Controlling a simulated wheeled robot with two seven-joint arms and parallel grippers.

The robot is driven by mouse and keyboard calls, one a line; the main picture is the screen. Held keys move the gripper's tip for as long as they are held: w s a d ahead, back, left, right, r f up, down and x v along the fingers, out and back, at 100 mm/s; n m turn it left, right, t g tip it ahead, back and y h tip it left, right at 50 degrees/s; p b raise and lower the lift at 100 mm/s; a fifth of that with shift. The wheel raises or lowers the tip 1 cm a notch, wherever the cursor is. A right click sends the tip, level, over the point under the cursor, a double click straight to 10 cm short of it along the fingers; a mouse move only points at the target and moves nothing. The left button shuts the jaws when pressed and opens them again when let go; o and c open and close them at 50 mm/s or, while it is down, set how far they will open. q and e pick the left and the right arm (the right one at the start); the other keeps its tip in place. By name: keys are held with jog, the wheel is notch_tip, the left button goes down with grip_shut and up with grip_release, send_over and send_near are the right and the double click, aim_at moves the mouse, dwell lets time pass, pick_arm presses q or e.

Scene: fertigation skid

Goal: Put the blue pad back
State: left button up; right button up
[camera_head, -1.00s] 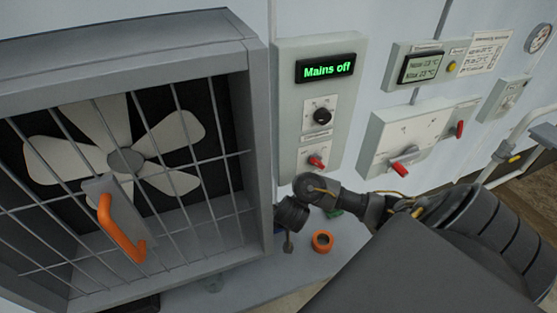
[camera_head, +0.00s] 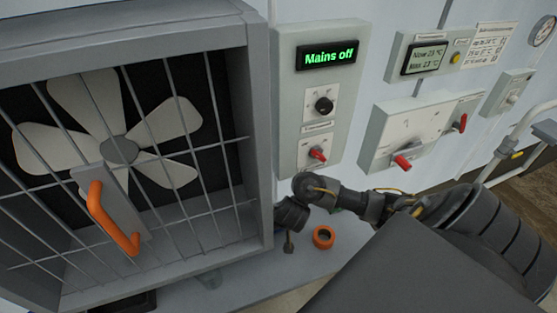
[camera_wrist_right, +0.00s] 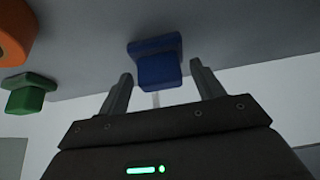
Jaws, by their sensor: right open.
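The blue pad (camera_wrist_right: 155,62) is a small block with a wider flat part and a narrower part. In the right wrist view it lies ahead of my right gripper (camera_wrist_right: 160,80), between the lines of its two fingers. The fingers are open, and I see no clear contact with the pad. In the head view my right arm reaches in from the right, and its wrist (camera_head: 291,213) is beside the fan housing's lower right corner. The blue pad cannot be made out there, and the right fingers are not clearly visible. My left gripper is not in view.
A fan housing (camera_head: 258,150) with grille and orange handle (camera_head: 108,218) fills the left. An orange ring (camera_head: 323,237) sits on the grey shelf (camera_head: 230,285). A green block (camera_wrist_right: 28,95) is left of the pad. A "Mains off" panel (camera_head: 285,110) hangs behind my wrist.

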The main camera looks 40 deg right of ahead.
jog(key=p+v, duration=1)
jog(key=v, duration=0.1)
jog(key=shift+s+r+p, duration=0.2)
jog(key=shift+r+p, duration=0.1)
